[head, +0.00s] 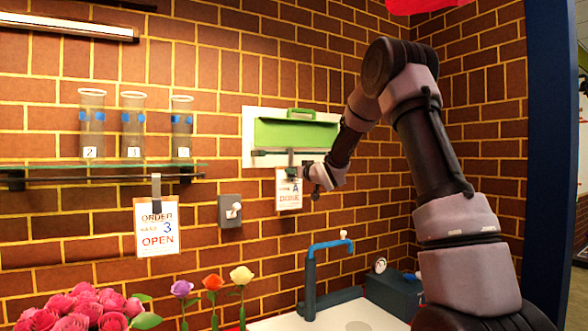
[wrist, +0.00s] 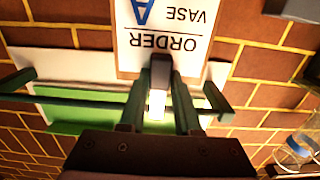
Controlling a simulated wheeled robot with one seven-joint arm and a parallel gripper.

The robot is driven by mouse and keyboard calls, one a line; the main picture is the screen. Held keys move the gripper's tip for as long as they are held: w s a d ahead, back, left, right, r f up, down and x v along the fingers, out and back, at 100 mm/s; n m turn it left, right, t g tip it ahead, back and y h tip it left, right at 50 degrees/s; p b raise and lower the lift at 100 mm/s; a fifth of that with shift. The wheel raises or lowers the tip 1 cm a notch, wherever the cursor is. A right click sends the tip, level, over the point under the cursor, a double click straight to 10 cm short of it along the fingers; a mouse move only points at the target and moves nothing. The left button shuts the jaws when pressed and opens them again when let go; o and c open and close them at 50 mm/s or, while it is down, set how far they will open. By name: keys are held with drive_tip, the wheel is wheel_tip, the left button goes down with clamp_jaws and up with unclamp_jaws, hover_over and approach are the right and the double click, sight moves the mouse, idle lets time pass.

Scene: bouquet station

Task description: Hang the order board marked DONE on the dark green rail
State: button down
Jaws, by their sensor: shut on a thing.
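The white order board reading DONE with a large A (head: 289,194) hangs upright below its grey hook at the wall. In the wrist view the board (wrist: 185,30) appears upside down, with ORDER and VASE A legible. My gripper (head: 305,171) is shut on the board's hook (wrist: 158,88), between both fingers (wrist: 160,78). The dark green rail (head: 268,152) runs across the front of the green panel at hook height. In the wrist view the rail (wrist: 60,106) passes behind the fingers. I cannot tell whether the hook sits over it.
Another board, reading ORDER VASE 3 OPEN (head: 156,229), hangs from the dark rail (head: 100,180) below the glass shelf. Three numbered glass vases (head: 132,125) stand on that shelf. A grey switch box (head: 230,212), blue tap (head: 311,275) and flowers (head: 210,283) are below.

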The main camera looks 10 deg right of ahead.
idle(0.3)
drive_tip(key=c, duration=0.5)
unclamp_jaws()
drive_tip(key=shift+f, duration=0.1)
drive_tip(key=s+d+r+m+g+h, duration=0.15)
drive_tip(key=s+d, duration=0.25)
drive_tip(key=s, duration=0.5)
drive_tip(key=s+d+r+m+g+h, duration=0.1)
drive_tip(key=s+d+m+h, duration=0.2)
drive_tip(key=s, duration=0.7)
drive_tip(key=s+f+m+g, duration=0.1)
drive_tip(key=s+f+g, duration=0.1)
drive_tip(key=s, duration=0.8)
drive_tip(key=s+a+f+m+g, duration=0.1)
drive_tip(key=s+f+g, duration=0.1)
drive_tip(key=s, duration=0.8)
drive_tip(key=s+a+f+m+g+y, duration=0.1)
drive_tip(key=s+f+g, duration=0.1)
drive_tip(key=s, duration=0.9)
drive_tip(key=shift+a+f+g, duration=0.15)
drive_tip(key=shift+f+g, duration=0.05)
drive_tip(key=shift+g, duration=0.65)
